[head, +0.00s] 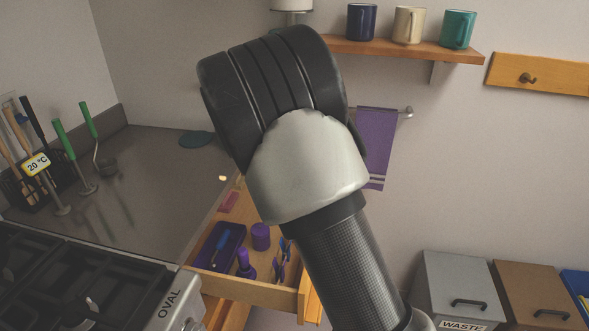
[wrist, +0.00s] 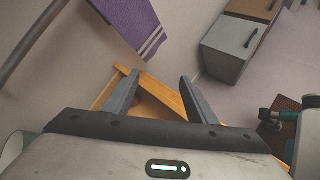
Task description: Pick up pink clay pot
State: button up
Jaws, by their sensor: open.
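I cannot make out a pink clay pot for certain in either view. A small pinkish-red item (head: 228,202) lies at the back of the open wooden drawer (head: 284,297) in the head view; its shape is too small to tell. My gripper (wrist: 159,77) is open and empty in the wrist view, its two fingers spread over part of a wooden surface. In the head view my arm hides the gripper and part of the drawer.
The drawer also holds a purple tray (head: 207,256), a purple cylinder (head: 261,236) and a purple bottle (head: 244,264). A stove (head: 60,282) and grey counter (head: 160,190) lie left. A purple towel (head: 378,145) hangs behind my arm. A waste bin (head: 460,290) stands right.

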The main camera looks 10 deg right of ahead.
jog(key=w+a+f+n+t+b, duration=0.2)
jog(key=w+a+f+n, duration=0.25)
jog(key=f, duration=0.25)
jog(key=w+a+f+n+t+b, duration=0.2)
jog(key=w+a+f+n, duration=0.25)
jog(key=f+n, duration=0.2)
jog(key=shift+m, duration=0.3)
jog(key=x, duration=0.3)
jog(key=b+x, duration=0.1)
jog(key=x, duration=0.2)
jog(key=a+f+x, duration=0.1)
jog(key=x, duration=0.3)
jog(key=shift+w, duration=0.15)
jog(key=shift+b+x, duration=0.75)
jog(key=shift+x, duration=2.4)
jog(key=shift+w+a, duration=0.15)
jog(key=shift+a, duration=0.05)
jog(key=c, duration=0.9)
jog(key=shift+r, duration=0.1)
